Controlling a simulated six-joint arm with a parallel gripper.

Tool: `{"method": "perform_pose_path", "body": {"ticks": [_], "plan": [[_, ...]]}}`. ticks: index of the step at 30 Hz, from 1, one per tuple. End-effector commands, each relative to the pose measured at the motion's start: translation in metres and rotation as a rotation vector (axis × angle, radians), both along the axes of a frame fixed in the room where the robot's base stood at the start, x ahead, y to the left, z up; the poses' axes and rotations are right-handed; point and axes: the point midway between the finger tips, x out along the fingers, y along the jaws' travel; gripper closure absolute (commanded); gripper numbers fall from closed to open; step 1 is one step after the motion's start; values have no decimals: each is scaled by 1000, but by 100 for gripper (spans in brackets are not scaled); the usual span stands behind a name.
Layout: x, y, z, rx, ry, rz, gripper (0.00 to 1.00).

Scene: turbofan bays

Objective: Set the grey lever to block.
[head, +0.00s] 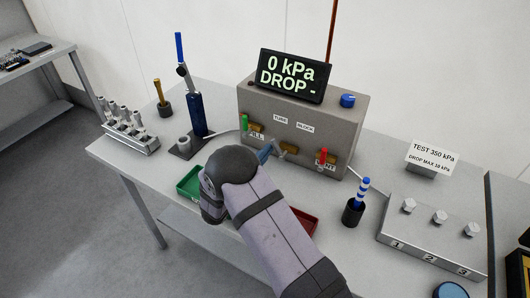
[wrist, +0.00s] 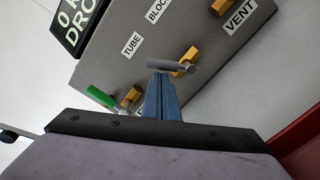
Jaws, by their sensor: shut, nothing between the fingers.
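The grey lever (wrist: 172,66) sits on a brass valve (wrist: 187,58) on the front of the grey test box (head: 255,105). In the wrist view its free end points left, towards the side of the TUBE label (wrist: 132,44) and away from BLOCK (wrist: 157,11). In the head view the lever is small and partly hidden by my gripper (head: 267,149). My gripper's blue fingers (wrist: 162,78) are shut and empty, with their tips right at the lever's underside in the wrist view. I cannot tell whether they touch it.
A green lever (head: 244,123) at FILL stands left of the grey one, a red lever (head: 323,155) at VENT to the right. The display (head: 291,76) reads 0 kPa, DROP -. A green tray (head: 190,184) and a red tray (head: 305,221) lie in front. A blue-striped tool (head: 363,190) stands right.

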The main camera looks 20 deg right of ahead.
Motion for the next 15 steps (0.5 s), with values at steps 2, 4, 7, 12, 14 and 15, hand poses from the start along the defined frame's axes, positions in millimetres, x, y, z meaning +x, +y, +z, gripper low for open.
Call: {"method": "perform_pose_path", "body": {"ticks": [2,4,7,12,14,15], "plan": [[0,0,0,1,-1,0,100],[0,0,0,4,-4,0,100],[-1,0,0,15,-15,0,100],[-1,-1,2,37,-39,-1,100],[-1,-1,2,43,-44,-1,100],[-2,-1,2,46,-47,-1,100]]}}
